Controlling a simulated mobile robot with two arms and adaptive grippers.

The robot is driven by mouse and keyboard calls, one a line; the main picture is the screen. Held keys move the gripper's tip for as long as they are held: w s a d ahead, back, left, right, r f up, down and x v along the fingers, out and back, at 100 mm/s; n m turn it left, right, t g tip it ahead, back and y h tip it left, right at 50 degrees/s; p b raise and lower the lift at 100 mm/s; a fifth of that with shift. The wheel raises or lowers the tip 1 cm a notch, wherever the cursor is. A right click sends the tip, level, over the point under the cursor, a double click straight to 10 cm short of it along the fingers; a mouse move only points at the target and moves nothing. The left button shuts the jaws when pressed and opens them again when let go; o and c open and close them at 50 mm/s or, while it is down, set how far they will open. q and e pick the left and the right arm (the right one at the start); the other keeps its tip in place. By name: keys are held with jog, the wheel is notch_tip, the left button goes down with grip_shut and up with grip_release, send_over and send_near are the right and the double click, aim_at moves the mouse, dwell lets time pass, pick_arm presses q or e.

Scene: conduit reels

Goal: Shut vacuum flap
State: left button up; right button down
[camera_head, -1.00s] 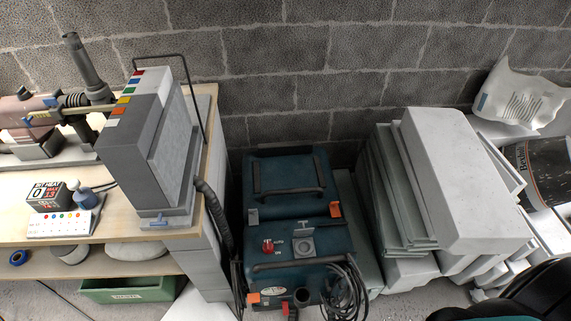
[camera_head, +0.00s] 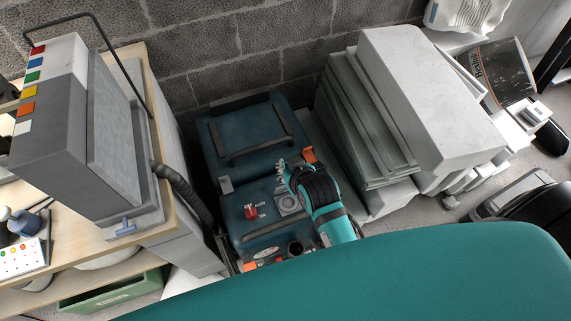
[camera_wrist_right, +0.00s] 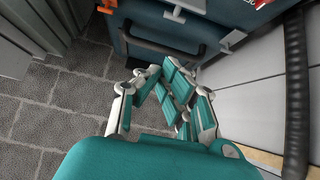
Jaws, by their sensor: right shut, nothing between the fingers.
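My right gripper (camera_head: 283,168) is shut and empty, over the vacuum's right side near an orange latch (camera_head: 309,155). In the right wrist view the gripper (camera_wrist_right: 165,76) shows below the vacuum's side (camera_wrist_right: 160,22). Contact is unclear. My left gripper is out of view.
A workbench (camera_head: 168,215) with a grey machine (camera_head: 105,125) stands at left, a black hose (camera_head: 182,187) at its edge. Stacked grey slabs (camera_head: 425,100) stand close on the right. The brick wall (camera_head: 290,40) closes the back.

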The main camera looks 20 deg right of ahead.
jog(key=w+f+b, duration=0.1)
jog(key=w+f, duration=0.3)
jog(key=f, duration=0.3)
jog(key=shift+w+f, duration=0.15)
jog(key=shift+f, duration=0.2)
jog(key=shift+d, duration=0.1)
dwell(0.3)
